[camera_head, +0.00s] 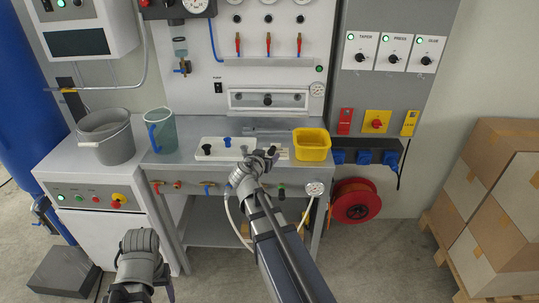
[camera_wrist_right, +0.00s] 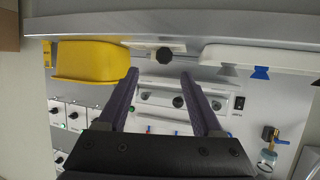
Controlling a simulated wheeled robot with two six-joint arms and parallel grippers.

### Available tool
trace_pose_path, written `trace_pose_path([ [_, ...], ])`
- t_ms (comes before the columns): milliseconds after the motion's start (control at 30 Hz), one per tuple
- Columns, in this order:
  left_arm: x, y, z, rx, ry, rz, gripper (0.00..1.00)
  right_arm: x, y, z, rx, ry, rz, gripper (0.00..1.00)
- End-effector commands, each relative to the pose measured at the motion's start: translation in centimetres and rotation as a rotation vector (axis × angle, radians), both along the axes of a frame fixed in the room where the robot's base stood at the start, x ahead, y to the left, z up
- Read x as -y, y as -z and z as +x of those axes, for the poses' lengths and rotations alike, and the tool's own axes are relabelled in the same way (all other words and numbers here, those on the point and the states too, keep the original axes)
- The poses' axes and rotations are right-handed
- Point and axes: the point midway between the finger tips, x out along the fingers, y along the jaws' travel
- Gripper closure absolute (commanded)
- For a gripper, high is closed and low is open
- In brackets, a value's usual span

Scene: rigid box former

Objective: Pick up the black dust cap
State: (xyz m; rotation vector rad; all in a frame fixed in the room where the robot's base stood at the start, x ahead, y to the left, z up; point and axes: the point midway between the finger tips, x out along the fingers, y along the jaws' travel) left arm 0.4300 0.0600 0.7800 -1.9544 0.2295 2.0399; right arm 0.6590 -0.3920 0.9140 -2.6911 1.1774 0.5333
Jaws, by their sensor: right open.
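A black lobed knob-like cap (camera_wrist_right: 165,55) shows in the right wrist view on a small pale plate, between the yellow bin and the white tray. It lies beyond the fingertips, roughly in line with the gap between them. A second small black piece (camera_head: 206,149) stands at the left end of the white tray (camera_head: 215,156) in the head view. I cannot tell for sure which one is the dust cap. My right gripper (camera_wrist_right: 160,78) is open and empty; in the head view it (camera_head: 264,158) is over the bench by the tray's right end. Only my left arm shows at lower left; its jaws are hidden.
A yellow bin (camera_head: 312,147) stands right of my right gripper. A grey bucket (camera_head: 106,138) and a clear jug (camera_head: 160,131) stand at the left of the bench. Valves and a gauge (camera_head: 315,188) line the front edge.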

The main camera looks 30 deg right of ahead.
Motion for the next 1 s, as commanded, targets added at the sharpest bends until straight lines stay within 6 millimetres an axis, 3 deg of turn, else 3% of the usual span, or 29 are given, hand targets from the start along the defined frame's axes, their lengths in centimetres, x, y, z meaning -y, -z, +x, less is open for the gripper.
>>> trace_pose_path([
  [367,0.0,1.1,0.0,0.0,0.0,0.0,0.37,1.4,1.1,1.6,-0.001,0.0,0.001,0.33],
  [700,0.0,3.0,0.0,0.0,0.0,0.0,0.37,3.9,3.0,4.7,-0.001,0.001,0.0,0.33],
  [933,0.0,2.8,0.0,0.0,0.0,0.0,0.37,4.0,2.9,4.6,-0.001,0.0,0.0,0.33],
  [1000,0.0,2.8,0.0,0.0,0.0,0.0,0.37,4.0,2.9,4.6,-0.001,0.0,0.0,0.4],
])
